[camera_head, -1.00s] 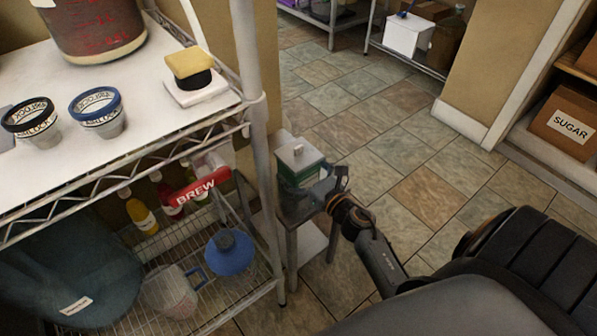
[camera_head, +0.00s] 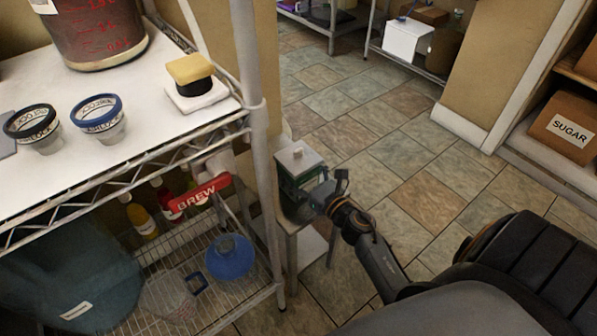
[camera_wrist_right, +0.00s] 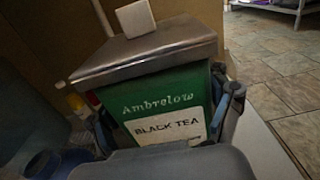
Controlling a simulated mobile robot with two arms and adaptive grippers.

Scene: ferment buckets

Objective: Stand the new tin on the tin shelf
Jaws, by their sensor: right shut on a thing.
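A green tin with a silver lid and a white knob (camera_head: 299,163) is upright at the small grey stand beside the wire rack. In the right wrist view the tin (camera_wrist_right: 160,95) reads "Ambrelow BLACK TEA". My right gripper (camera_head: 318,190) is shut on the tin, with its fingers on both sides of it; they also show in the right wrist view (camera_wrist_right: 165,120). The stand (camera_head: 291,236) is under the tin. I cannot tell whether the tin's base touches it, as the base is hidden. My left gripper is not in view.
A wire rack (camera_head: 262,110) stands close on the left, its post beside the tin. A sugar box (camera_head: 570,125) is at right. The tiled floor is clear.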

